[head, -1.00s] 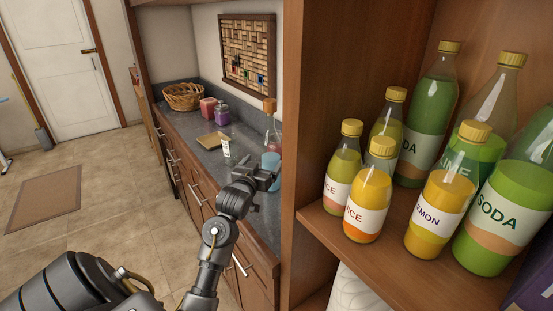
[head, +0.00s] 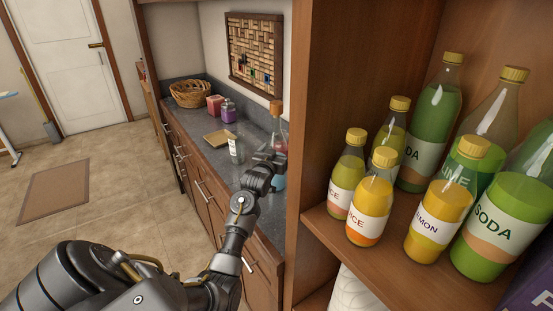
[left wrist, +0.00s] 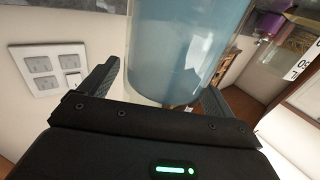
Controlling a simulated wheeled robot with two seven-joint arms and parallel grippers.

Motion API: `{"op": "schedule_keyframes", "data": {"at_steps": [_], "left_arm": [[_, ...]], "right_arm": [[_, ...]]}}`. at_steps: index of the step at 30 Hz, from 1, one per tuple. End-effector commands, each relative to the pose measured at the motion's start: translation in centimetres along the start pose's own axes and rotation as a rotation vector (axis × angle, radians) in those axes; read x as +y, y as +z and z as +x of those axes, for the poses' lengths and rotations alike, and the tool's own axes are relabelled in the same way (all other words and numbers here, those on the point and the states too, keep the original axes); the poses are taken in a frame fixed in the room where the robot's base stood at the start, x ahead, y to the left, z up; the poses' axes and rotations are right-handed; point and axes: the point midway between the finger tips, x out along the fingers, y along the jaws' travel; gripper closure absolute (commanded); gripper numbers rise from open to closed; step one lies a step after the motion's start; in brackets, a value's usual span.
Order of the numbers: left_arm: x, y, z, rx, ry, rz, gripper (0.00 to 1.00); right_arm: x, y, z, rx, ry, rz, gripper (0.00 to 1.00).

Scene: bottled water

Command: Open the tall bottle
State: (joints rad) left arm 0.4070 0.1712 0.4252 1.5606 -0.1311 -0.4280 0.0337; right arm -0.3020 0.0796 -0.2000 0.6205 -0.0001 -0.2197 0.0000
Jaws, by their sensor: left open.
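On the grey counter, a clear bottle with an orange cap and pinkish contents (head: 277,128) stands upright beside the wooden cabinet side. A light-blue vessel (head: 279,183) shows just below it, mostly hidden by my left gripper (head: 266,160). In the left wrist view a large blue translucent cylinder (left wrist: 178,50) fills the space ahead of my left gripper (left wrist: 162,80). The two fingers are spread on either side of it. I cannot tell whether they touch it. Tall green soda bottles (head: 432,110) with gold caps stand on the shelf at right. My right gripper is not in view.
The cabinet side (head: 345,80) stands right of my left gripper. Smaller juice bottles (head: 371,205) crowd the shelf front. On the counter are a small labelled jar (head: 236,150), a brown board (head: 217,138), a purple jar (head: 228,112) and a basket (head: 190,94). The floor at left is open.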

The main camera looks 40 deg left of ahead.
Motion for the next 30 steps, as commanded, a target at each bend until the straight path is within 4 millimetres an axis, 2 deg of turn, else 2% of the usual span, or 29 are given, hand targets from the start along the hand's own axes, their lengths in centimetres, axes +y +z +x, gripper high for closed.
{"op": "schedule_keyframes", "data": {"at_steps": [9, 27, 30], "left_arm": [[-0.02, 0.05, 0.53, 0.0, 0.0, 0.001, 0.11], [-0.04, 0.06, 0.5, -0.001, -0.001, 0.0, 0.89], [-0.07, -0.3, 0.53, 0.007, -0.001, 0.001, 0.91]], "right_arm": [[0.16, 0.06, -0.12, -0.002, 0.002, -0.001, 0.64], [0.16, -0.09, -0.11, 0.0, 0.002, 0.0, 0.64], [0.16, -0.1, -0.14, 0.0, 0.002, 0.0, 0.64]]}}
